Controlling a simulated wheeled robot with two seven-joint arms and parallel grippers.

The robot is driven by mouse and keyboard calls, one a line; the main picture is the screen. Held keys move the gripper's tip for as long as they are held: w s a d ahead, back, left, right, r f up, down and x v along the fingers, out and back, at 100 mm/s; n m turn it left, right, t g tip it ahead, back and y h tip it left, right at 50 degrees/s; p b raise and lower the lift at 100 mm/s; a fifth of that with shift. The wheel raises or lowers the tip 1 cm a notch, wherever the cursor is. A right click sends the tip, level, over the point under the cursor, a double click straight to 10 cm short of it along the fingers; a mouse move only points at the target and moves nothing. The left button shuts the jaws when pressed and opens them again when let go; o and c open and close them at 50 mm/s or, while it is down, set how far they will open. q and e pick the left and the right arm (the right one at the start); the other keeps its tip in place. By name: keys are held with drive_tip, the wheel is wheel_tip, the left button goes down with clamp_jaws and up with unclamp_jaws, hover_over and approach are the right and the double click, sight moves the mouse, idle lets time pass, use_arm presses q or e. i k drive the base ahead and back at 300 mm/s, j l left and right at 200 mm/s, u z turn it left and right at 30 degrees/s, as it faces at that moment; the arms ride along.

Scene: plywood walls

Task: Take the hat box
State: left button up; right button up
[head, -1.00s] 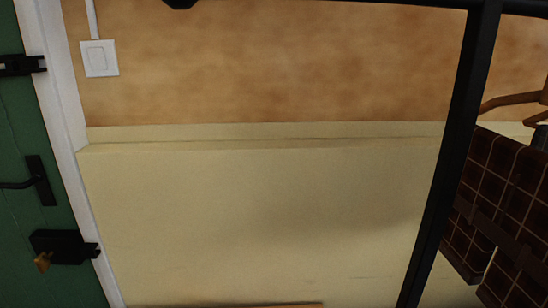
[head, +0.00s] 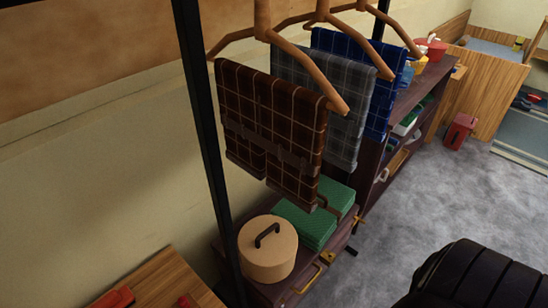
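The hat box appears to be the round tan box (head: 267,258) with a dark handle on its lid. It sits upright on the dark low shelf (head: 262,291) of a clothes rack, at the lower middle of the head view. A black upright post stands just to its left and partly overlaps its edge. Folded green cloths (head: 305,228) lie on the same shelf behind and to its right. Neither of my grippers is in view.
Brown, grey and blue checked cloths hang on wooden hangers (head: 290,50) above the shelf. A wooden surface (head: 165,280) is at the lower left. A black padded object (head: 470,275) is at the lower right. Grey floor (head: 420,195) lies open between the rack and it.

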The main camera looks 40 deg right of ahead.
sight(268, 245)
drive_tip(key=z, duration=1.1)
drive_tip(key=l+u, duration=0.2)
drive_tip(key=u, duration=0.2)
drive_tip(key=i+l+u, duration=0.1)
drive_tip(key=u, duration=0.3)
drive_tip(key=l+u, duration=0.25)
drive_tip(key=l, duration=0.5)
drive_tip(key=l+u, duration=0.25)
drive_tip(key=l, duration=0.5)
drive_tip(key=k+l+u, duration=0.2)
drive_tip(key=l, duration=0.5)
